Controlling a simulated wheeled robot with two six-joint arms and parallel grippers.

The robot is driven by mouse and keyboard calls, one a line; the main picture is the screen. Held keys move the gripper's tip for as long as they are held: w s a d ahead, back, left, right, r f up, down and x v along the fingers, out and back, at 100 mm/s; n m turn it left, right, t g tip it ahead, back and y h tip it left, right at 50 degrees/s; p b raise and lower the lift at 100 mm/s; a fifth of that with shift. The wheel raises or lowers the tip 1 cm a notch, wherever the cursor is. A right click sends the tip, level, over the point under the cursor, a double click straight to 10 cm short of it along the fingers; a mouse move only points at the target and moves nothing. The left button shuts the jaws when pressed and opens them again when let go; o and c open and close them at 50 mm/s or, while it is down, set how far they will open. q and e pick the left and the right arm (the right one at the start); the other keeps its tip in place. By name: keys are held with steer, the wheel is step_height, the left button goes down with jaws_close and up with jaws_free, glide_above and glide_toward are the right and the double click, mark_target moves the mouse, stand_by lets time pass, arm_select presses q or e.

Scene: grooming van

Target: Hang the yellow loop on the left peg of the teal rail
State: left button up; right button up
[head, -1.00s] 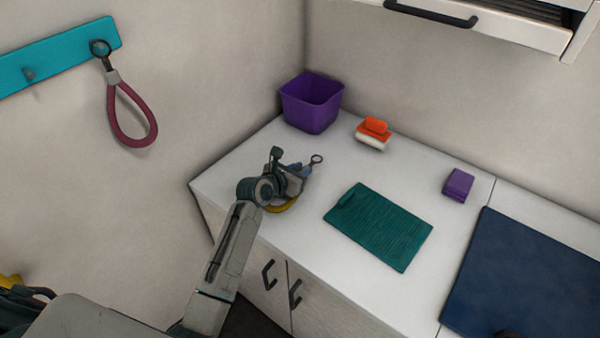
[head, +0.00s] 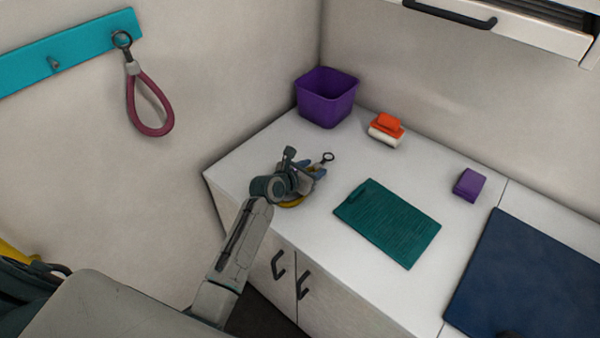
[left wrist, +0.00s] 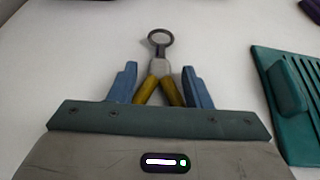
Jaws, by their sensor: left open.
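The yellow loop (head: 291,204) lies on the white counter, with a grey collar and a dark ring (head: 328,157) pointing away from my left gripper. In the left wrist view, the yellow strands (left wrist: 170,92) run between the two blue fingers of my left gripper (left wrist: 160,82), which is open with a gap on each side. In the head view, my left gripper (head: 311,171) is low over the counter and hides much of the loop. The teal rail (head: 85,46) is on the left wall. Its left visible peg (head: 54,63) is bare; a maroon loop (head: 150,112) hangs from its right peg.
A purple bin (head: 327,98), an orange-and-white item (head: 386,130), a green ridged mat (head: 388,222), a purple block (head: 469,185) and a navy mat (head: 530,275) are on the counter (head: 240,160). A cabinet with a dark handle (head: 450,14) overhangs at upper right.

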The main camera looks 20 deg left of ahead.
arm_select(q)
steer(key=shift+f+b, duration=0.4)
steer(key=shift+b, duration=0.1)
steer(key=v, duration=0.3)
steer(key=b+v, duration=0.1)
steer(key=v, duration=0.5)
steer(key=shift+a+r, duration=0.55)
steer(key=shift+s+a+r, duration=0.15)
steer(key=shift+s+r, duration=0.2)
steer(key=shift+s, duration=0.15)
steer(key=shift+s+f, duration=0.1)
